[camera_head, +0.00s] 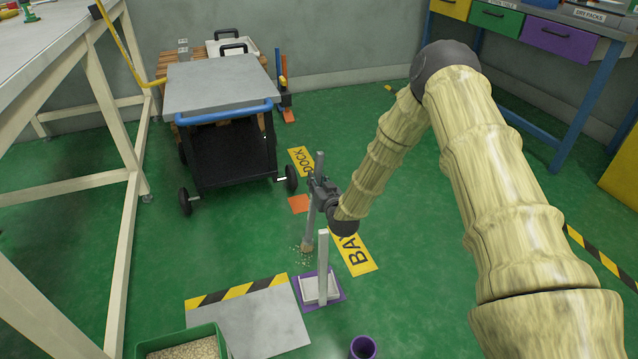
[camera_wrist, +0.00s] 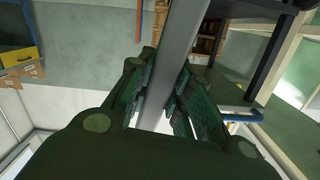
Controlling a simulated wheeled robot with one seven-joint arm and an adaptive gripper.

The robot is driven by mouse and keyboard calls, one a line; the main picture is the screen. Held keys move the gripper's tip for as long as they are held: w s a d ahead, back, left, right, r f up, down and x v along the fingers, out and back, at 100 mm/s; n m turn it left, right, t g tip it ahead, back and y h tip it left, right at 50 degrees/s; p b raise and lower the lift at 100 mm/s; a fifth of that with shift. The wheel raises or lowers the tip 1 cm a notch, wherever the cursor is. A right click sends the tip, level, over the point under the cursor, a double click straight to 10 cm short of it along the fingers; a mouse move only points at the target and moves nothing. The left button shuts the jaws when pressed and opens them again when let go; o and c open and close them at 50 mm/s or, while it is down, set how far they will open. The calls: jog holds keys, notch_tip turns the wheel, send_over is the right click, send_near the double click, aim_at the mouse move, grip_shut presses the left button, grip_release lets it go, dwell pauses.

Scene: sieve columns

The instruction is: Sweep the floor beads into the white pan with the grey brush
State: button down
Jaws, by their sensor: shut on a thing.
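My gripper (camera_head: 321,186) is shut on the handle of the grey brush (camera_head: 310,220). The brush stands about upright, its bristle end low at the green floor. The handle (camera_wrist: 179,60) runs between my fingers in the wrist view. Pale floor beads (camera_head: 306,258) lie scattered around the bristle end. I cannot tell whether the bristles touch the floor. The white pan (camera_head: 315,288) lies on a purple mat (camera_head: 336,296) just in front of the beads, its upright handle (camera_head: 323,255) rising beside the brush.
A cart with a blue handle (camera_head: 224,113) stands behind to the left. A grey plate (camera_head: 262,320) with a striped edge, a green bin of beads (camera_head: 150,347) and a purple cup (camera_head: 363,347) are in front. A white bench frame (camera_head: 134,200) stands left.

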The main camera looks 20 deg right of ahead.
jog(key=shift+w, duration=0.15)
jog(key=w, duration=0.2)
jog(key=shift+w+r, duration=0.1)
jog(key=shift+w, duration=0.2)
jog(key=shift+a, duration=0.2)
jog(key=shift+a, duration=0.8)
jog(key=shift+s, duration=0.1)
jog(key=shift+s+p, duration=1.25)
jog(key=shift+s, duration=0.7)
